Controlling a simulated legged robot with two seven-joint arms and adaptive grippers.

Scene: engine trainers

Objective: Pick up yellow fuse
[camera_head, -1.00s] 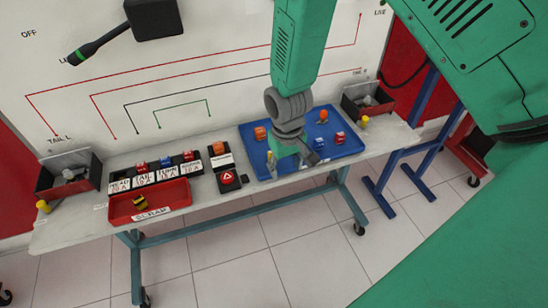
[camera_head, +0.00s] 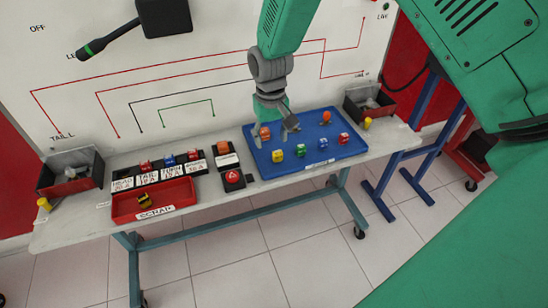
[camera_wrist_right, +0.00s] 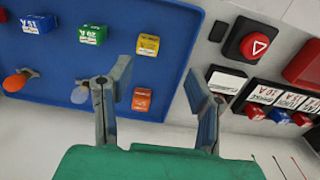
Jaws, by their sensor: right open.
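The yellow fuse (camera_head: 277,155) lies near the front left of the blue tray (camera_head: 262,170). In the right wrist view the yellow fuse (camera_wrist_right: 147,44) shows a pale label and lies beyond the fingertips, apart from them. My right gripper (camera_head: 274,128) is open and empty over the tray's left part, behind the yellow fuse. In the wrist view its two fingers (camera_wrist_right: 158,76) are spread, with an orange fuse (camera_wrist_right: 141,98) seen between them. My left gripper is not in view.
Green (camera_head: 301,150), blue (camera_head: 323,144) and red (camera_head: 344,138) fuses lie in a row right of the yellow one. An orange bulb (camera_head: 326,116) is behind them. A red scrap bin (camera_head: 180,193) and a red-button box (camera_head: 234,182) stand left of the tray.

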